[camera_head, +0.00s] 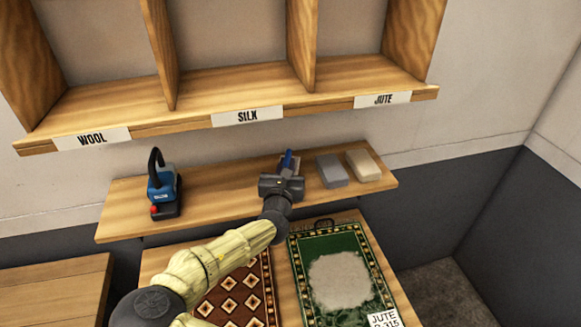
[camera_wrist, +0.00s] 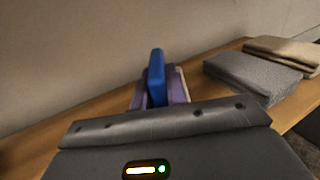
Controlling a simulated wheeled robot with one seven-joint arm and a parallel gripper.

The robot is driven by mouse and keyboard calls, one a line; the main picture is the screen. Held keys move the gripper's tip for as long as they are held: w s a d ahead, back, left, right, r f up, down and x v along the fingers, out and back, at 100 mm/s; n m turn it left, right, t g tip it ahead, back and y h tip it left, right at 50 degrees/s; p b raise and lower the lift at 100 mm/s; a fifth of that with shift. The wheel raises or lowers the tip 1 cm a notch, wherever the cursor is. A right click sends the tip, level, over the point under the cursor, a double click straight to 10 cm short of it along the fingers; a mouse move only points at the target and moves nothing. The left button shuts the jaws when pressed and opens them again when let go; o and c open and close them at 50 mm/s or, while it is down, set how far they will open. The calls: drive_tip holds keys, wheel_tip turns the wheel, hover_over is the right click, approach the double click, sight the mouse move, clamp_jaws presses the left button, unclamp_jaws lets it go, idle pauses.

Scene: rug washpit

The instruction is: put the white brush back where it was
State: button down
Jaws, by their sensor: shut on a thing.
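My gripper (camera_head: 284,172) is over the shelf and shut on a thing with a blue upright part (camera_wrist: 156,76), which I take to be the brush. The blue part (camera_head: 288,158) also shows just beyond my gripper in the head view. Beside it in the wrist view is a purple-grey part with a thin pale edge. My gripper body hides most of the held thing, so its white colour and any contact with the shelf cannot be told. The wooden shelf (camera_head: 225,190) runs below the cubbies.
A grey block (camera_head: 332,171) and a beige block (camera_head: 363,165) lie on the shelf to the right. A blue-black tool (camera_head: 162,187) stands at the left. Cubbies labelled WOOL, SILK and JUTE overhang. A green rug (camera_head: 312,247) and a brown rug (camera_head: 238,293) lie below. Shelf between tool and gripper is clear.

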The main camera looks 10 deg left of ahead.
drive_tip(key=shift+s+f, duration=0.1)
drive_tip(key=shift+f, duration=0.2)
drive_tip(key=shift+f, duration=0.2)
drive_tip(key=c, duration=1.4)
unclamp_jaws()
